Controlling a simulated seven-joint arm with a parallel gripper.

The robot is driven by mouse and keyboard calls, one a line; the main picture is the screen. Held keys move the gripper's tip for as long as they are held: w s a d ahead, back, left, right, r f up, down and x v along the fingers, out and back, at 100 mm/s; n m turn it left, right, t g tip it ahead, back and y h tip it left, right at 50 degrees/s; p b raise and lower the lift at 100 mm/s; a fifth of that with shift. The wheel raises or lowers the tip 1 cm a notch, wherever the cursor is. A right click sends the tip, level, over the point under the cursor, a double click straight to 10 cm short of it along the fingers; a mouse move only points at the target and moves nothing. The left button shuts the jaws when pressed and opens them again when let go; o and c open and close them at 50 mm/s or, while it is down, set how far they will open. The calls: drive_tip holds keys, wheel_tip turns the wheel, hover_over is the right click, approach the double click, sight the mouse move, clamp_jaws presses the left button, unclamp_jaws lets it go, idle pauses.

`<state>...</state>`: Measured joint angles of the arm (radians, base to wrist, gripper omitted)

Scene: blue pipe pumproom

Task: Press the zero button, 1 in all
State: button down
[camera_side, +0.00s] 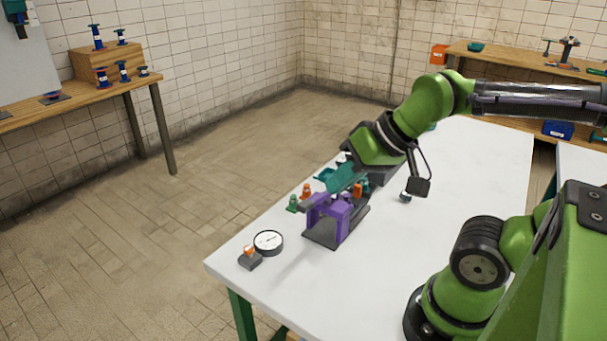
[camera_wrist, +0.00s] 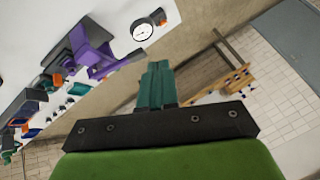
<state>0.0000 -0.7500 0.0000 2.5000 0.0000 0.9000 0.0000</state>
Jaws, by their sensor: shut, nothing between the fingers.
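A small grey block with an orange button (camera_side: 249,251) sits at the table's near left corner; the orange button also shows in the wrist view (camera_wrist: 162,20). I see no label on it. A round white dial gauge (camera_side: 268,242) with a black rim is right beside it, and it also shows in the wrist view (camera_wrist: 143,30). My gripper (camera_side: 306,206) has teal fingers, shut and empty. It is above the table near a purple fixture, apart from the button, up and to its right in the side view. The fingers also show in the wrist view (camera_wrist: 158,68).
The purple fixture (camera_side: 330,216) stands on a dark base, close below my fingers; whether they touch cannot be told. Several small green and orange pieces (camera_side: 306,191) stand behind it. The white table (camera_side: 300,285) is clear in front and to the right.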

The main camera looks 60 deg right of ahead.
drive_tip(key=n+t, duration=0.2)
drive_tip(key=n, duration=1.3)
hover_over(252, 250)
wheel_tip(252, 250, down, 9)
drive_tip(key=shift+f, duration=0.15)
drive_tip(key=shift+f, duration=0.1)
drive_tip(key=shift+f, duration=4.35)
drive_tip(key=shift+f, duration=0.4)
